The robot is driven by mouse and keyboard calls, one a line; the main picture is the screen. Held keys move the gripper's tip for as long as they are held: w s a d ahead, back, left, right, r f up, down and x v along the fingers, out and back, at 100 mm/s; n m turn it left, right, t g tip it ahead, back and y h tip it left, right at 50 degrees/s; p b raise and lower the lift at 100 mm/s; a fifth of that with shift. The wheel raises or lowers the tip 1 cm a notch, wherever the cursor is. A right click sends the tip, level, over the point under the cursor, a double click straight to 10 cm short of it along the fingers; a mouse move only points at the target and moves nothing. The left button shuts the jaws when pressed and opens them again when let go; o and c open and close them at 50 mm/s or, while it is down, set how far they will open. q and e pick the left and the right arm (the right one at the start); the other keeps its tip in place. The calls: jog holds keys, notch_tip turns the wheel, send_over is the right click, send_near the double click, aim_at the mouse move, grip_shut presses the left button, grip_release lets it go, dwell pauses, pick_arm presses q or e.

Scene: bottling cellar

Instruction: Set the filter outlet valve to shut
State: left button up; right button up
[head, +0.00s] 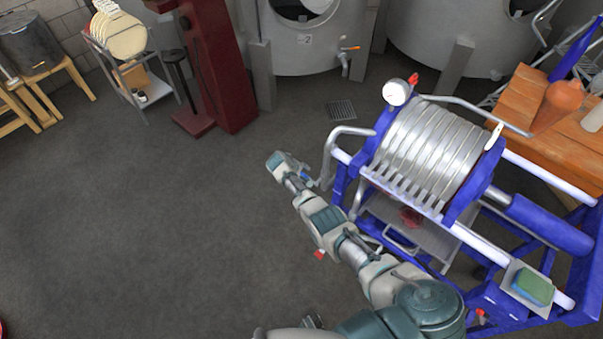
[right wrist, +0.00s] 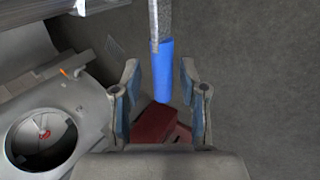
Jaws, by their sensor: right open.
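The filter (head: 430,150) has a blue frame and a pack of silver plates; it stands right of centre in the head view. In the right wrist view, a flat grey valve lever with a blue sleeve (right wrist: 162,68) comes down from the top. A small bit of blue (head: 304,174) shows beside the gripper in the head view, by the filter's bent pipe. My right gripper (head: 281,162) is open. In the right wrist view its fingers (right wrist: 160,84) are on either side of the sleeve's end, with gaps showing. The valve body is hidden. My left gripper is not in view.
A pressure gauge (head: 397,92) and a red handle (head: 413,79) top the filter. A wooden table (head: 515,90) stands behind it at right. Steel tanks (head: 310,45) and a dark red stand (head: 215,65) are at the back.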

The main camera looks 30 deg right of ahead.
jog(key=v, duration=1.1)
jog(key=shift+a+r, duration=0.15)
jog(key=shift+r, duration=0.15)
jog(key=shift+a, duration=0.1)
jog(key=s+a+f+y, duration=0.1)
jog(key=s+f, duration=0.6)
jog(key=f, duration=0.4)
jog(key=s+f+y, duration=0.1)
jog(key=s+f, duration=0.5)
jog(key=f, duration=0.5)
jog(key=s+a+f+y, duration=0.1)
jog(key=s+f+y, duration=0.1)
jog(key=s+f, duration=1.15)
jog(key=s, duration=0.6)
jog(key=s+a+f+m+y, duration=0.1)
jog(key=s+f, duration=0.5)
jog(key=s, duration=0.6)
jog(key=s+f+m+g+y, duration=0.1)
jog(key=s+f, duration=0.4)
jog(key=s, duration=0.7)
jog(key=shift+s+a+f, duration=0.2)
jog(key=shift+a+f, duration=0.05)
jog(key=shift+a, duration=0.1)
jog(key=shift+s, duration=0.1)
